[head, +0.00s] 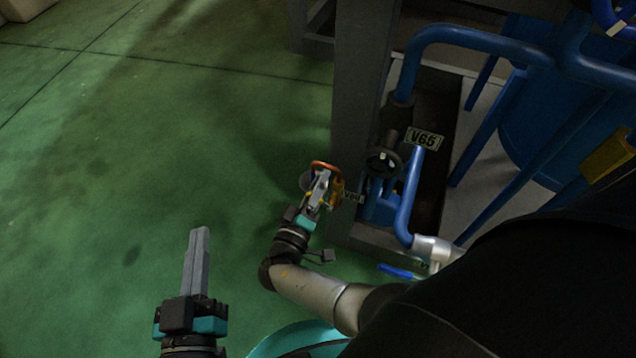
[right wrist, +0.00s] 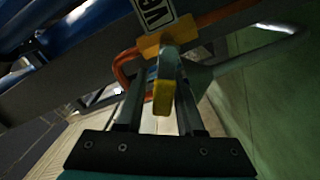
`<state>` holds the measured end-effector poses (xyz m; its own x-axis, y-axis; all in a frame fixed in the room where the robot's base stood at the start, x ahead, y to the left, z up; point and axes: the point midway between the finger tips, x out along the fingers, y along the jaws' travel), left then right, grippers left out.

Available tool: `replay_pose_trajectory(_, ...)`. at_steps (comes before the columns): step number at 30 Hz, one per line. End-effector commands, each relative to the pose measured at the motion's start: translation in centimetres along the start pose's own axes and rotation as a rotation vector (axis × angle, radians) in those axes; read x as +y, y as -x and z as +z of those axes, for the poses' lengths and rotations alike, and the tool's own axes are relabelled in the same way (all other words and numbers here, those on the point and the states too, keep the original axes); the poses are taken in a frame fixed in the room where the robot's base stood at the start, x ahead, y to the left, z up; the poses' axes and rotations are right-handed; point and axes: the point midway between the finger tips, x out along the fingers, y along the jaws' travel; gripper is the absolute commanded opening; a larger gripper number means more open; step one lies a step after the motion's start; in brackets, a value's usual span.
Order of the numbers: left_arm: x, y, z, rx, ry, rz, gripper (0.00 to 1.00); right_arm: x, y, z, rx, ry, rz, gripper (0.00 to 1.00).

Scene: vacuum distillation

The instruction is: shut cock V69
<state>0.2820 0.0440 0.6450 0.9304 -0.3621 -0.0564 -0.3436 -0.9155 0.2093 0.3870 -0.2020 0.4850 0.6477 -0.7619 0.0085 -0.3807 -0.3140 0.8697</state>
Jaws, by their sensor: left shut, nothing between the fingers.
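A small cock with a yellow lever (right wrist: 163,92) shows in the right wrist view, below a white tag (right wrist: 154,12) whose text is cut off. In the head view, a tag (head: 353,198) beside my right gripper is too small to read surely. My right gripper (head: 319,188) is at the lever. In the right wrist view its fingers (right wrist: 158,105) stand apart on both sides of the lever, with a gap on the left. My left gripper (head: 202,232) is shut and empty over the green floor, away from the cock.
An orange bent bar (head: 323,166) is just beyond my right gripper. A grey post (head: 360,90), a black handwheel (head: 383,161) with tag V66 (head: 424,139) and blue pipes (head: 408,200) stand to its right. The green floor (head: 120,150) at left is clear.

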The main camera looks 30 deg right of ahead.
Motion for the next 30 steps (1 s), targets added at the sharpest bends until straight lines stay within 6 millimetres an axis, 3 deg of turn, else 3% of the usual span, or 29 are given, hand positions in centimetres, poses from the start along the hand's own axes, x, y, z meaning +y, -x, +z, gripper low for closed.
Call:
replay_pose_trajectory(19, 0.0, 0.1, 0.1, -0.001, -0.001, 0.003, 0.00, -0.4, 0.6, 0.5, -0.007, -0.028, -0.021, 0.53)
replay_pose_trajectory(30, 0.0, 0.0, 0.0, 0.000, 0.000, 0.000, 0.00, 1.5, 0.4, 0.8, -0.009, -0.406, -0.012, 0.53)
